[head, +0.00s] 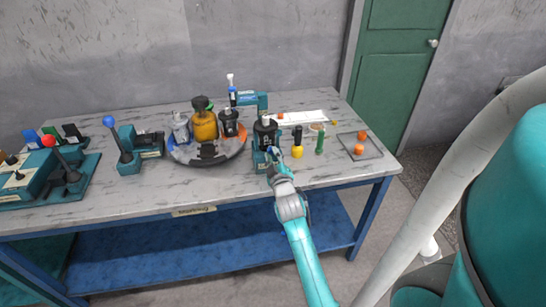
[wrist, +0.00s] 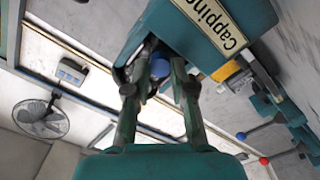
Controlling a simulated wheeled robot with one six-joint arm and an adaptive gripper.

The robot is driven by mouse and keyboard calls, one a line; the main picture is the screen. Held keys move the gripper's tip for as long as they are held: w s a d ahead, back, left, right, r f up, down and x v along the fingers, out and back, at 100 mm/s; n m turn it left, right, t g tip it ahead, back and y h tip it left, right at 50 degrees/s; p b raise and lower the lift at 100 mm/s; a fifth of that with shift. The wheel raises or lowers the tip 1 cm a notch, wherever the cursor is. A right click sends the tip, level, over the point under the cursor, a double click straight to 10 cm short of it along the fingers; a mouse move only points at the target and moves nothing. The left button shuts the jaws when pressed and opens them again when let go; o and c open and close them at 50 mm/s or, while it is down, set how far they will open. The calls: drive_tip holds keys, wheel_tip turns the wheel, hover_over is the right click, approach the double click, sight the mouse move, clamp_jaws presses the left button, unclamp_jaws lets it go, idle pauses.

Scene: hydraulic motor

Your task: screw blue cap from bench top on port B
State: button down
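My gripper (wrist: 160,80) points up at the teal stand labelled "Capping" (wrist: 212,32). Its two fingers stand on either side of the blue cap (wrist: 160,68), which fills the gap between the fingertips, so it looks gripped. The cap is close to the stand and the dark part beside it; whether it sits on a port is hidden. In the head view, my gripper (head: 273,163) is at the front of the stand, near the bench's front edge. A black motor (head: 265,132) stands upright on that stand. Port B cannot be made out.
On the bench (head: 110,191), a round turntable (head: 184,154) with several parts stands left of the stand. Yellow-and-black (head: 297,151) and green (head: 320,142) tools stand to its right. A tray (head: 374,146) with orange caps (head: 358,149) lies at the right end.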

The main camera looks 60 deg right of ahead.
idle(0.4)
drive_tip(key=m, duration=0.5)
drive_tip(key=shift+m, duration=0.4)
drive_tip(key=c, duration=1.4)
unclamp_jaws()
drive_tip(key=shift+o, duration=0.8)
drive_tip(key=shift+d, duration=0.15)
drive_tip(key=n, duration=0.5)
drive_tip(key=shift+n, duration=0.4)
